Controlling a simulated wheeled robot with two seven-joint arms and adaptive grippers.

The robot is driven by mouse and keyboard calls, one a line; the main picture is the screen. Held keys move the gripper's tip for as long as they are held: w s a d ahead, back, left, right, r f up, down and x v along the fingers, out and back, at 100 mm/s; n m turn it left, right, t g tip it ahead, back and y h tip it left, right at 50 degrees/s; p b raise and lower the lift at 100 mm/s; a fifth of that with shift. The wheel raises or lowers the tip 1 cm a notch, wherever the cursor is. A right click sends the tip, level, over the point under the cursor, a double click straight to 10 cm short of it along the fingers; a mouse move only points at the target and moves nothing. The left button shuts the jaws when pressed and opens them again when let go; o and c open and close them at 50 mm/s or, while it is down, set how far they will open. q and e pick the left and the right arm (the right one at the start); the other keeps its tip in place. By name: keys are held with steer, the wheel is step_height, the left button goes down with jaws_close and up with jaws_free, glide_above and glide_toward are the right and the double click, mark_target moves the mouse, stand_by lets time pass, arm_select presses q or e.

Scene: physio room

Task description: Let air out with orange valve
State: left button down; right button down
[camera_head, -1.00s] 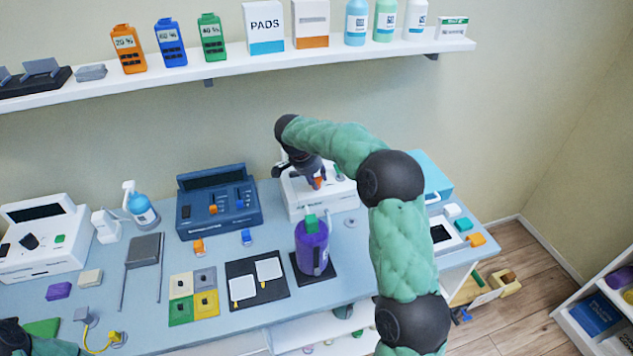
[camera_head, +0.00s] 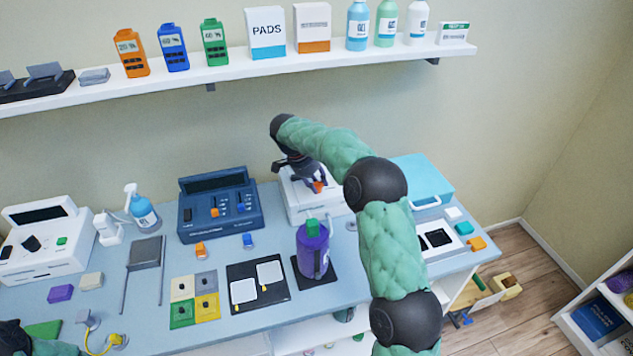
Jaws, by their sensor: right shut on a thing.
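The orange valve (camera_head: 318,187) shows as a small orange piece at the fingertips of my right gripper (camera_head: 314,183). The gripper is shut on it, above the white box-shaped device (camera_head: 298,207) at the back of the table. My right arm comes over from the right and hides part of that device. My left arm shows only as a dark and green piece at the lower left edge; its gripper is out of view.
A purple bottle (camera_head: 312,252) with a green top stands in front of the white device. A dark blue console (camera_head: 219,212) is to its left, a light blue case (camera_head: 421,178) to its right. The shelf (camera_head: 230,77) runs above the table (camera_head: 350,286).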

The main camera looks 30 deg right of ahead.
steer(key=shift+f, duration=0.1)
steer(key=c, duration=1.2)
jaws_free()
steer(key=shift+s, duration=0.1)
steer(key=v, duration=1.2)
steer(key=shift+d, duration=0.1)
